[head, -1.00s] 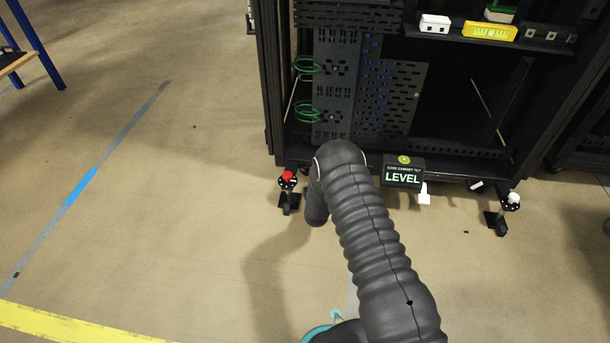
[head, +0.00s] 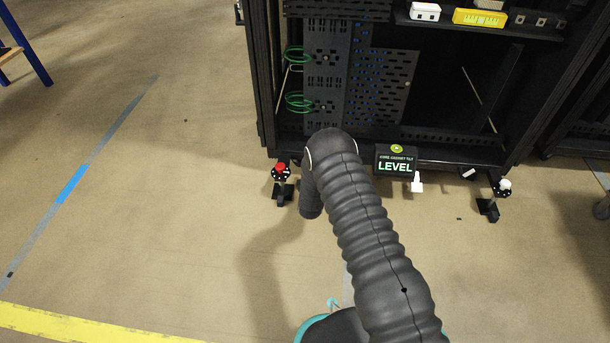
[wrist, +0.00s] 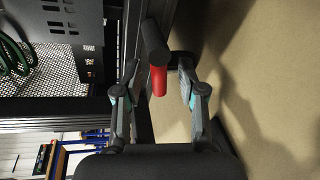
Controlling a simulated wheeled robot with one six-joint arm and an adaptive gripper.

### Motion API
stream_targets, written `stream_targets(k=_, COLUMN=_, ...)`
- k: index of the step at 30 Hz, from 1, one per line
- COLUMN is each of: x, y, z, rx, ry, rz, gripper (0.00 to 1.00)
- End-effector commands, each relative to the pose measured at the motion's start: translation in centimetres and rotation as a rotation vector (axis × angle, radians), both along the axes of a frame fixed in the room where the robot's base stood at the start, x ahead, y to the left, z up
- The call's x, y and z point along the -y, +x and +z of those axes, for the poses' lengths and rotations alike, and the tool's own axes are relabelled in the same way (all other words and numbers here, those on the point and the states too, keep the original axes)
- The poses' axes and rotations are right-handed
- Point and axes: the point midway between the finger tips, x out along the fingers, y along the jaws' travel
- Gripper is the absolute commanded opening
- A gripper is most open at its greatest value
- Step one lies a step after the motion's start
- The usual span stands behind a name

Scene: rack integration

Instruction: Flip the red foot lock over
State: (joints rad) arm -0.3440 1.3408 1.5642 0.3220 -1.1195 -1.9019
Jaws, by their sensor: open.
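The red foot lock (head: 280,170) shows in the head view as a small red cap on a black foot at the cabinet's lower left corner. In the wrist view a red cylindrical part (wrist: 159,81) with a black rounded end lies between the fingers of my gripper (wrist: 158,77). The fingers are open, one on each side of the red part, with visible gaps. I cannot tell how deep it sits between them. In the head view my arm hides the gripper's fingers.
The black cabinet (head: 440,158) stands behind the foot, with a sign reading LEVEL (head: 396,162) on its lower front. A white-capped foot (head: 503,187) is at its right corner. Green cables (head: 299,102) hang inside.

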Motion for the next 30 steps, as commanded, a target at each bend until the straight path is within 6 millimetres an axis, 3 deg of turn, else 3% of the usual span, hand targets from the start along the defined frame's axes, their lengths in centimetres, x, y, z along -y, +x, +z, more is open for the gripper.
stream_targets(k=18, x=0.6, y=-9.8, z=2.3, rx=0.001, ry=-0.001, rz=-0.002, gripper=0.4)
stream_targets(k=30, x=0.7, y=-10.9, z=2.6, rx=0.001, ry=0.0, rz=-0.002, gripper=0.4)
